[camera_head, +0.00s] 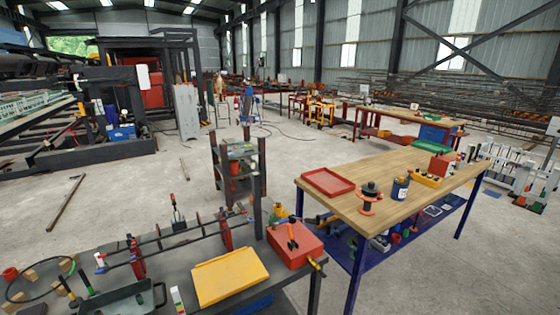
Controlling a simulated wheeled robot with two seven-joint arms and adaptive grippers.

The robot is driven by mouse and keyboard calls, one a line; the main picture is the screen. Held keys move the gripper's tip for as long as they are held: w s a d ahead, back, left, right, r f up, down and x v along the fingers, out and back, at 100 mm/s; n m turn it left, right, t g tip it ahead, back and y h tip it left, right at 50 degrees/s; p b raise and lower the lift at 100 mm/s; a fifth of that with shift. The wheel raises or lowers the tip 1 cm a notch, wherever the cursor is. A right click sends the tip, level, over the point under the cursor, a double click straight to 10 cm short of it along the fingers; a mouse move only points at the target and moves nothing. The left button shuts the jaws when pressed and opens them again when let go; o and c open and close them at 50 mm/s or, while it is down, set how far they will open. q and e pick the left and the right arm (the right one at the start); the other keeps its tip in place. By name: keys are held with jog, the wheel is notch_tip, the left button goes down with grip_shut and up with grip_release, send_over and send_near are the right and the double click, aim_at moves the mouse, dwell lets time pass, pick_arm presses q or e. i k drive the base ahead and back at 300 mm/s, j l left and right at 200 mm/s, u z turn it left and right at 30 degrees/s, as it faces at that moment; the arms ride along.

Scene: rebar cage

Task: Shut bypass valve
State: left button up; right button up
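I cannot make out a bypass valve for certain in the head view. A small black and red flanged piece (369,197) stands upright on the wooden-topped table (408,180); I cannot tell whether it is a valve. A red box (296,245) with a tool with orange-red handles on it sits on the dark bench at the front, and a yellow lever-like part shows at its right side. Neither of my grippers can be seen in this view.
The dark bench (190,258) carries a yellow tray (230,275) and red clamps on bars. A red tray (327,182), a blue can (400,188) and a yellow holder (426,178) are on the wooden table. A dark shelf stand (238,168) stands behind. Concrete floor (150,200) is open at left.

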aim_at(282, 222)
jog(key=i+l, duration=0.15)
jog(key=i, duration=1)
